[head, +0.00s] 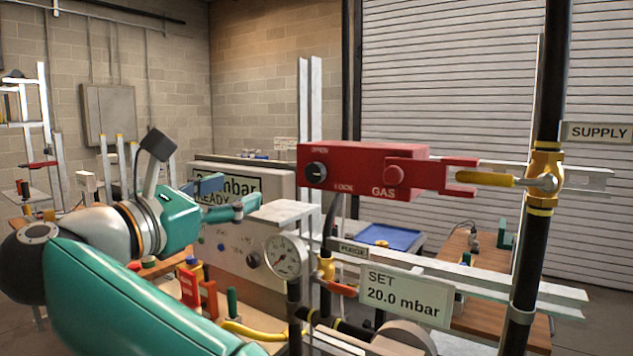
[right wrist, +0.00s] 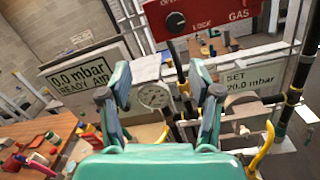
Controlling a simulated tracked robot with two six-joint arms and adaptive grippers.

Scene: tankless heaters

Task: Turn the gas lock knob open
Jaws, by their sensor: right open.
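The gas lock knob (head: 315,172) is a round black knob on the left of the red GAS box (head: 421,164). OPEN is printed above it and LOCK below; its exact setting is too small to tell. It also shows near the top of the right wrist view (right wrist: 175,21). My right gripper (head: 243,207) is teal, open and empty, to the left of and lower than the knob, apart from it. In the right wrist view its spread fingers (right wrist: 167,90) point toward the panel below the red box. My left gripper is not in view.
A yellow-handled valve (head: 487,178) on the black supply pipe stands right of the red box. A pressure gauge (head: 286,256) and a SET 20.0 mbar sign (head: 407,295) are below. A display panel (head: 283,181) stands behind my gripper. Pipes and rails crowd the area below the box.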

